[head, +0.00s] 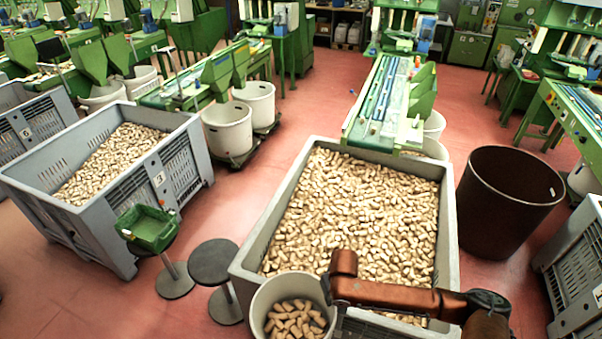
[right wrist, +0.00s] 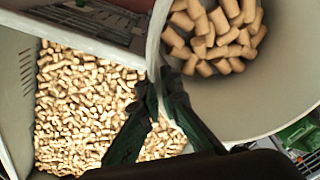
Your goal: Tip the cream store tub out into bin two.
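The cream tub (head: 259,304), with several corks in its bottom, is at the lower middle of the head view, over the near edge of a large grey bin (head: 448,215) heaped with corks. This bin's number is hidden; it stands between bins marked 3 and 1. The tub looks close to upright, its mouth facing up. My right gripper (head: 331,292) is at the tub's right side. In the right wrist view its dark fingers (right wrist: 160,82) straddle the tub's rim and look shut on it. The tub fills the upper right there (right wrist: 285,95). My left gripper is not in view.
Bin 3 (head: 190,128), part-filled with corks, stands left. Two dark stools (head: 213,262) and a green tray (head: 147,230) stand between the bins. A dark brown barrel (head: 505,205) stands right of the middle bin, with another grey bin (head: 575,262) beyond. Green machines line the back.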

